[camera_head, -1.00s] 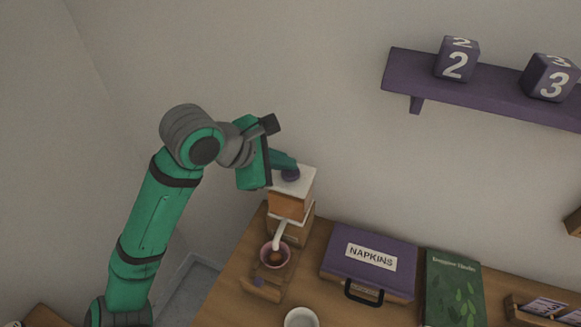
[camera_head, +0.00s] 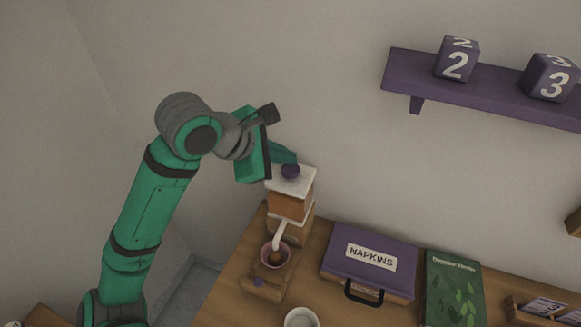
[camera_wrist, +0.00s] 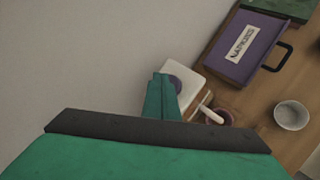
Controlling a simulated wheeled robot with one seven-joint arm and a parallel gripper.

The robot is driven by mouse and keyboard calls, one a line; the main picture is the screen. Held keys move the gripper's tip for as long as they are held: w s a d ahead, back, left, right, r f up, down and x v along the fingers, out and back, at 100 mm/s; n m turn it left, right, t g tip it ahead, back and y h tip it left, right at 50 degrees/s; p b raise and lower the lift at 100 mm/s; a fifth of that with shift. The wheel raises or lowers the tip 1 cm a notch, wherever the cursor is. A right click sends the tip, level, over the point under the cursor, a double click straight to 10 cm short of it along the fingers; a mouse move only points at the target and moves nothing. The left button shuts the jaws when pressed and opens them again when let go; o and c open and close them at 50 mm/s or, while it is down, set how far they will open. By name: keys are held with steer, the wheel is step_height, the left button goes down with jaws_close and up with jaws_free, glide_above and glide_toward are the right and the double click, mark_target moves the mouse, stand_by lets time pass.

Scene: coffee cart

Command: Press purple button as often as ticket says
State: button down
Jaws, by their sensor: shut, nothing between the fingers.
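The purple button (camera_head: 290,172) is a round knob on the white top (camera_head: 304,180) of a wooden dispenser with a white spout. My gripper (camera_head: 292,158) is shut and empty, its tips just above and behind the button in the head view, with a small gap seeming to show. In the wrist view the green fingers (camera_wrist: 162,80) cover part of the button (camera_wrist: 175,83), so contact cannot be judged there. I cannot make out a ticket with a readable number.
A pink-rimmed cup (camera_head: 276,254) stands under the spout. A purple NAPKINS case (camera_head: 340,265), a green book (camera_head: 452,290) and a white bowl (camera_head: 301,318) are on the counter. A purple shelf (camera_head: 500,97) holds number blocks 2 (camera_head: 456,64) and 3 (camera_head: 550,80).

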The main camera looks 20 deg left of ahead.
mark_target(286, 171)
steer(key=shift+r, duration=0.25)
steer(key=shift+r, duration=2.45)
